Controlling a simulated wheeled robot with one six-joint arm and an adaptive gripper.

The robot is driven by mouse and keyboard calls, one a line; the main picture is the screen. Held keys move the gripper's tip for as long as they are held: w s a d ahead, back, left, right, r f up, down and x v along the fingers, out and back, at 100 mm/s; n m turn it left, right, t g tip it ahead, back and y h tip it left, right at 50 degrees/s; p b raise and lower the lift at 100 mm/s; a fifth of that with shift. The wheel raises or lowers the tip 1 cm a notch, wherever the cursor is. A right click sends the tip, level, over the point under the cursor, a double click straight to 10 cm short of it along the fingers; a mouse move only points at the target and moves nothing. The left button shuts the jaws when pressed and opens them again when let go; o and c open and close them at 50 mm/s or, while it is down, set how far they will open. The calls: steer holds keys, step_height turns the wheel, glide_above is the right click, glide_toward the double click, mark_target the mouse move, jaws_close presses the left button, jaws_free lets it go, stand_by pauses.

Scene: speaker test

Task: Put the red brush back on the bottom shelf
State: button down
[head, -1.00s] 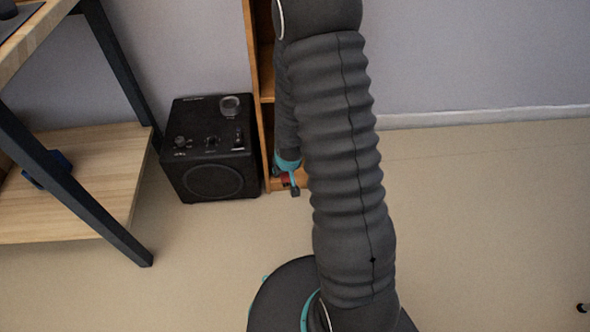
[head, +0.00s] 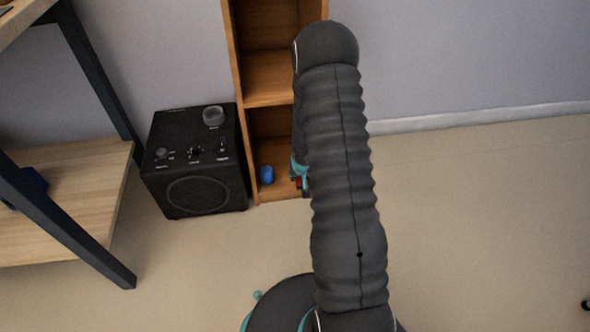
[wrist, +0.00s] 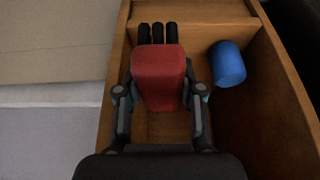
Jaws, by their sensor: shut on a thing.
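The red brush (wrist: 158,80) is between the two fingers of my gripper (wrist: 161,92) in the wrist view. My gripper is shut on it. Several black rounded tips show just beyond its far end. In the head view my gripper (head: 300,180) is at the bottom compartment of the narrow wooden shelf, mostly hidden by my arm, with a bit of red showing. The bottom shelf (head: 280,188) is bare wood at its front. I cannot tell whether the brush touches it.
A blue cylinder (head: 267,175) stands in the bottom compartment, right of the brush in the wrist view (wrist: 227,64). Wooden side walls (wrist: 282,75) flank the gripper. A black speaker (head: 196,160) stands left of the shelf, and a table (head: 70,195) farther left.

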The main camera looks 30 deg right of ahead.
steer(key=w+d+p, duration=0.2)
steer(key=w+p, duration=0.4)
steer(key=w, duration=0.2)
steer(key=f+b, duration=0.1)
steer(key=f, duration=0.1)
steer(key=f+b, duration=0.3)
steer(key=f, duration=0.2)
steer(key=shift+w+d, duration=0.2)
steer(key=shift+w, duration=0.2)
steer(key=shift+f+b, duration=0.2)
steer(key=shift+b, duration=0.1)
steer(key=c, duration=1)
jaws_free()
